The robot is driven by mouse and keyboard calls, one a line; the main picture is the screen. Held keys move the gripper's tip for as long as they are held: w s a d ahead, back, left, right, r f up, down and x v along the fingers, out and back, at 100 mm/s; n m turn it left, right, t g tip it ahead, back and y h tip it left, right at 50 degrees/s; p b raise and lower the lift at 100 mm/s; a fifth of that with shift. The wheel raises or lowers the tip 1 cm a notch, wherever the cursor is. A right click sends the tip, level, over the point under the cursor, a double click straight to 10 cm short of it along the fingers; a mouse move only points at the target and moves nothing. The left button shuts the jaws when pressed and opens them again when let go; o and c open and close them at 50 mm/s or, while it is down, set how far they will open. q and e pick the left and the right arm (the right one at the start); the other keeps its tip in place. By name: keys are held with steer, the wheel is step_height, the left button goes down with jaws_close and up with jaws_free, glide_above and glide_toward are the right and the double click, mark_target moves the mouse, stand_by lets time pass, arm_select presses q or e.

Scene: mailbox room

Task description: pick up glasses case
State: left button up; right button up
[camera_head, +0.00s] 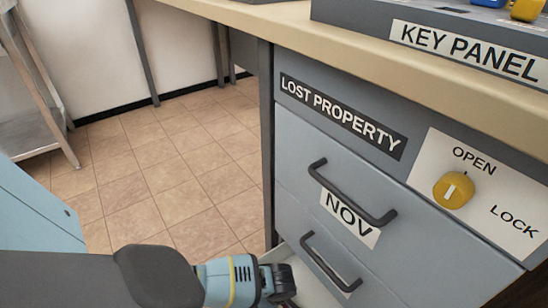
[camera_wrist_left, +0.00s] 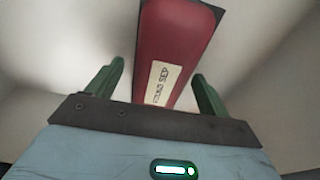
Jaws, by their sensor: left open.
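The glasses case (camera_wrist_left: 178,48) is dark red with a pale label that seems to end in "SEP". In the left wrist view it lies on a pale surface, its near end between the two green fingers of my left gripper (camera_wrist_left: 158,70). The fingers are open, with a gap on either side of the case. In the head view my left gripper (camera_head: 278,284) reaches into an open lower drawer (camera_head: 312,287) at the bottom edge. There its fingers and the case are hidden. My right gripper is not in view.
A grey cabinet has a "LOST PROPERTY" label (camera_head: 342,115), a shut drawer with a "NOV" tag (camera_head: 347,219) and dark handles. A yellow knob (camera_head: 453,190) sits on an OPEN/LOCK plate. The key panel (camera_head: 460,45) stands on the desk. The tiled floor (camera_head: 165,165) is clear.

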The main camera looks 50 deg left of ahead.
arm_select(q)
steer(key=c, duration=1.1)
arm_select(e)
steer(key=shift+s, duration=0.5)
arm_select(q)
steer(key=shift+r, duration=0.15)
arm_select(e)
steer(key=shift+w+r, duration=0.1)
